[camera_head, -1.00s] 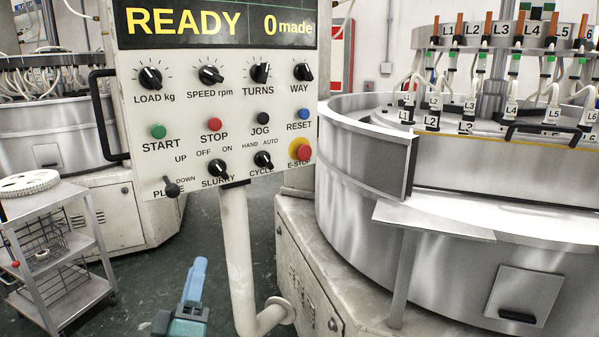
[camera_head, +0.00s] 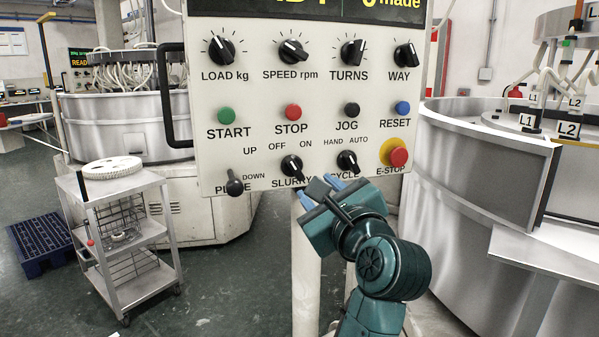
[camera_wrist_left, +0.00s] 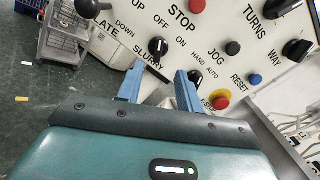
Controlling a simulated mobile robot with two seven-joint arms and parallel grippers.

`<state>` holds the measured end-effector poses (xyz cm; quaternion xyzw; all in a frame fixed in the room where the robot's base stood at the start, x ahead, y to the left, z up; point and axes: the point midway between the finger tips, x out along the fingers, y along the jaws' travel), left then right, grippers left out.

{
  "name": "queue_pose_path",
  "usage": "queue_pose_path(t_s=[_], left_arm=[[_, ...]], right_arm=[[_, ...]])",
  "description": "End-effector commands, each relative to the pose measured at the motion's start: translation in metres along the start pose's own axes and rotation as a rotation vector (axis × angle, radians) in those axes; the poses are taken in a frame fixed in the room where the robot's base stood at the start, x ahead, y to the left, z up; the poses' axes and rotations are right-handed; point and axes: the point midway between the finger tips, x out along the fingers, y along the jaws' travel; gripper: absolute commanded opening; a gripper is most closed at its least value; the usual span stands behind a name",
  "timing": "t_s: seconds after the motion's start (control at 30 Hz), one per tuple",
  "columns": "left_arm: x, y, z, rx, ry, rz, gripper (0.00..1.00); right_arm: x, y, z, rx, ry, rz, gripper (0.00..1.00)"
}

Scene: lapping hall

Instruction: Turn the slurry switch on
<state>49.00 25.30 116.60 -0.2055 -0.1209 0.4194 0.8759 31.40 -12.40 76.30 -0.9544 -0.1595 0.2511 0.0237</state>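The slurry switch (camera_head: 291,167) is a black knob with a white mark, low on the white control panel (camera_head: 250,85). Its mark seems to lean up and left, toward OFF. My left gripper (camera_head: 319,189) is just below and right of the knob, its blue fingers pointing up at the panel. In the left wrist view the two fingers (camera_wrist_left: 160,70) stand apart with nothing between them, and the slurry switch (camera_wrist_left: 157,50) shows just beyond their tips. I see no clear contact. The gripper partly covers the SLURRY and CYCLE labels. My right gripper is out of view.
The cycle knob (camera_head: 347,161) is close on the right, with the red E-stop (camera_head: 398,157) beyond it. The plate lever (camera_head: 234,186) is on the left. A steel machine (camera_head: 470,190) stands at right, a trolley (camera_head: 150,247) at left.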

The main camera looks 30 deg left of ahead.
Motion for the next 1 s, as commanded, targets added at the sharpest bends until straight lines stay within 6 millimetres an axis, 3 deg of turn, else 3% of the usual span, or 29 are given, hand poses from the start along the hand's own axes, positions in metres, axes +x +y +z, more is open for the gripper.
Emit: queue_pose_path(t_s=[0.13,0.23,0.7,1.0], left_arm=[[-0.001,0.001,-0.006,-0.046,0.05,0.001,0.36],[0.009,0.001,-0.005,-0.045,0.049,0.003,0.36],[0.102,0.001,-0.008,-0.041,0.044,0.004,0.36],[0.127,0.001,-0.011,-0.043,0.047,0.002,0.36]], right_arm=[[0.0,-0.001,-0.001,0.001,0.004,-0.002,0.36],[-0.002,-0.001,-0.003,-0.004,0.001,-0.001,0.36],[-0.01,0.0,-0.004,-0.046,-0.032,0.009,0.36],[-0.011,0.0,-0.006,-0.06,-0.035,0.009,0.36]])
